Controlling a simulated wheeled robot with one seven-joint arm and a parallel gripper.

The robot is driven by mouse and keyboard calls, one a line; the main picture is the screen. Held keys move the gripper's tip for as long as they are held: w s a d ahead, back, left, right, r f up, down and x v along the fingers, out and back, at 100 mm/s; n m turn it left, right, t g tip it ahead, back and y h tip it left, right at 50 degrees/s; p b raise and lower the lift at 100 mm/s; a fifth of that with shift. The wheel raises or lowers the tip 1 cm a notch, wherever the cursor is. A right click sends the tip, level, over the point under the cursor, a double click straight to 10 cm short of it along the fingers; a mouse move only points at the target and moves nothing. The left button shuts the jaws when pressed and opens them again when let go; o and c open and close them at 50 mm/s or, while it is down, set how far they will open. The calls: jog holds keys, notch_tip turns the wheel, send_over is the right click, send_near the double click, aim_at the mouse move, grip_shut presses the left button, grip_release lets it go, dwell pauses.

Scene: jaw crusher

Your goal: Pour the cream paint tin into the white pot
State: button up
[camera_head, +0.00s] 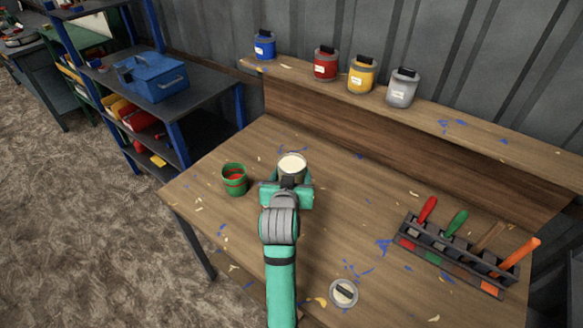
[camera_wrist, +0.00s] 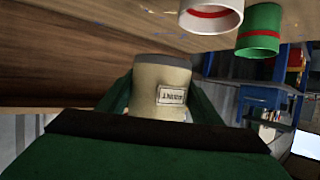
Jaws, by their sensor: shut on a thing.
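The cream paint tin (camera_head: 292,164) is in my gripper (camera_head: 288,183) above the workbench, its open top showing pale cream paint in the head view. In the wrist view the tin (camera_wrist: 150,88) has a small white label and a grey rim, and dark green fingers close on both its sides. The white pot (camera_wrist: 211,18) with a red band shows at the top of the wrist view, apart from the tin. I cannot make the white pot out in the head view; the tin and gripper may hide it.
A green pot (camera_head: 234,181) stands left of my gripper. A round lid (camera_head: 343,293) lies near the front. A rack (camera_head: 454,258) of brushes or tools stands at right. Blue, red, yellow and grey tins line the back shelf (camera_head: 440,118). The bench's middle right is clear.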

jog(key=shift+w+f, duration=0.15)
jog(key=shift+f, duration=1.25)
jog(key=shift+d+f, duration=0.2)
jog(key=shift+f, duration=0.2)
jog(key=shift+s+d+r+n+h, duration=0.2)
jog(key=shift+d+n+h, duration=0.1)
jog(key=shift+h, duration=0.1)
jog(key=shift+s+a+n, duration=0.1)
jog(key=shift+a+n, duration=0.05)
jog(key=shift+n, duration=0.15)
jog(key=shift+r, duration=0.15)
jog(key=shift+d+n+h, duration=0.25)
jog(key=shift+n+h, duration=0.05)
jog(key=shift+n, duration=0.1)
jog(key=shift+d+r, duration=0.1)
jog(key=shift+d, duration=0.1)
jog(key=shift+a, duration=0.2)
